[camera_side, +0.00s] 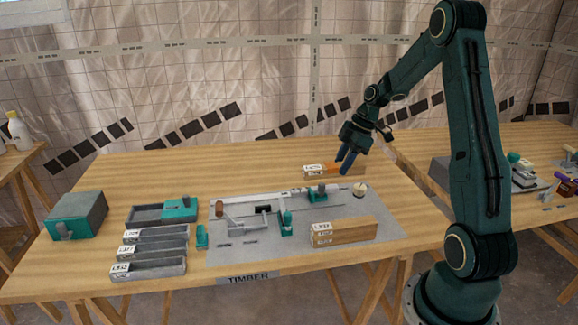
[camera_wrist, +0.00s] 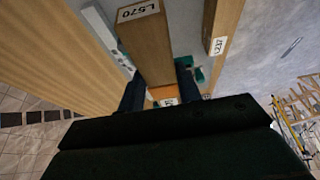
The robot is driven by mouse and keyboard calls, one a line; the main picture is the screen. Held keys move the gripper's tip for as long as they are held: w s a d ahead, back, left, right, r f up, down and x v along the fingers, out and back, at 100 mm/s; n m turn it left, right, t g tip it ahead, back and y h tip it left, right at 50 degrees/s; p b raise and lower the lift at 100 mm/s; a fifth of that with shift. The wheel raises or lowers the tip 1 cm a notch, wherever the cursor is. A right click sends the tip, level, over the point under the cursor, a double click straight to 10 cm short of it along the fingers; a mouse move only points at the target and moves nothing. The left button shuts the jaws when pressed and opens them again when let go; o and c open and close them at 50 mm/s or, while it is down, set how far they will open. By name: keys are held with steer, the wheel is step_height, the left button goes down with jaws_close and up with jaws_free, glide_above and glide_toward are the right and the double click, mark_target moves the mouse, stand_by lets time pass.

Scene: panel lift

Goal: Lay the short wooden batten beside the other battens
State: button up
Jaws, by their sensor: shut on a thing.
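My gripper (camera_side: 347,162) is at the back of the bench, its fingers pointing down at a wooden batten (camera_side: 322,171) with a white label on its left end. In the wrist view, my gripper (camera_wrist: 160,90) has a finger on each side of a batten (camera_wrist: 158,45) labelled L570 and is shut on it. I cannot tell whether it touches the bench. Another wooden batten (camera_side: 350,232) with white end labels lies at the front right of the grey mat; a labelled batten (camera_wrist: 224,25) also shows right of the held one in the wrist view.
The grey mat (camera_side: 235,250) carries green clamps and metal fittings. Several labelled grey trays (camera_side: 148,270) and a green-and-grey box (camera_side: 77,216) stand on the left. A small round piece (camera_side: 360,188) with a pin is near the gripper. The bench's back left is clear.

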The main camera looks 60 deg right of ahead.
mark_target(360, 163)
step_height(360, 163, down, 10)
steer(key=shift+r, duration=0.15)
steer(key=shift+f, duration=2.1)
steer(key=shift+f, duration=0.15)
steer(key=o, duration=1)
steer(key=shift+o, duration=0.2)
steer(key=v, duration=1.2)
steer(key=shift+w+a, duration=0.1)
